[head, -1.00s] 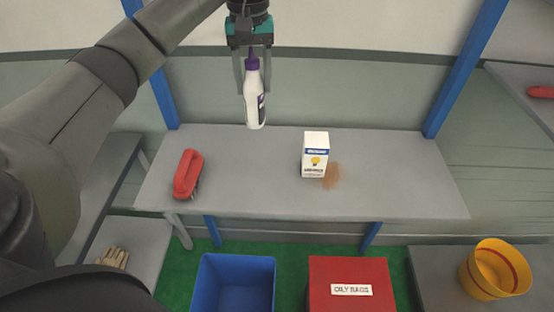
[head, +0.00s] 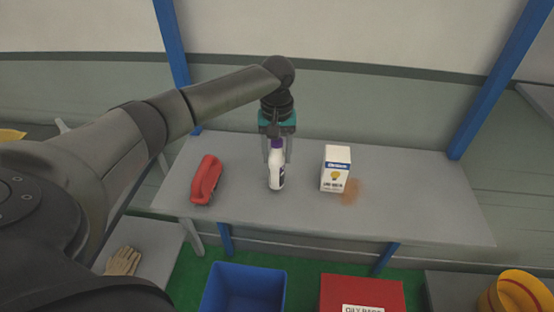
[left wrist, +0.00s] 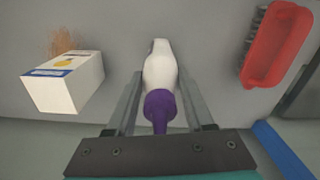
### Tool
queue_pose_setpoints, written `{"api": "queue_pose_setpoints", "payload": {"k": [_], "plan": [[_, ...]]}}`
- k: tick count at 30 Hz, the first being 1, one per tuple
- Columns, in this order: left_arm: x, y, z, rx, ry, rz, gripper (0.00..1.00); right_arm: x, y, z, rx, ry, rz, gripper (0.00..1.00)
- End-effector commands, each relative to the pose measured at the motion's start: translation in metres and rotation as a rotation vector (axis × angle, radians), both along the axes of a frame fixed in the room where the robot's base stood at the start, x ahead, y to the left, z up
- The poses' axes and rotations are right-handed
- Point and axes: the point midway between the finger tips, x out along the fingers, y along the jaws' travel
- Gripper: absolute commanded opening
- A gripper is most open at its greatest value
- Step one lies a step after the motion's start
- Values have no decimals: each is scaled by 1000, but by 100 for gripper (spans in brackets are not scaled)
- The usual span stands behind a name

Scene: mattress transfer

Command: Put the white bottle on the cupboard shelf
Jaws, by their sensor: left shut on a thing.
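The white bottle (head: 276,172) has a purple cap and a dark label, and is upright over the grey bench shelf (head: 240,215), between a red brush and a white carton. I cannot tell whether its base touches the surface. My left gripper (head: 277,158) comes down from above and is shut on the bottle near its neck. In the left wrist view the bottle (left wrist: 159,70) lies between the two fingers of the gripper (left wrist: 158,105). My right gripper is not in view.
The red brush (head: 206,180) lies left of the bottle. The white carton (head: 336,168) stands to the right, beside a brown stain (head: 350,190). Below are a blue bin (head: 243,288), a red box (head: 361,293), a yellow bucket (head: 515,292) and gloves (head: 123,261).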

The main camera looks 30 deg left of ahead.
Motion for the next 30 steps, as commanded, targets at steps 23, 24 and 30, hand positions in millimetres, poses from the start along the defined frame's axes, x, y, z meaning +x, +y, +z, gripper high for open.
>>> {"api": "queue_pose_setpoints", "payload": {"k": [23, 24, 30], "plan": [[0, 0, -24, 0, 0, 0, 76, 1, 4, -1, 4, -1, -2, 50], [0, 0, -24, 0, 0, 0, 81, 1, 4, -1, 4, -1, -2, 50], [0, 0, -24, 0, 0, 1, 83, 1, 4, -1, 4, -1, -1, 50]]}}
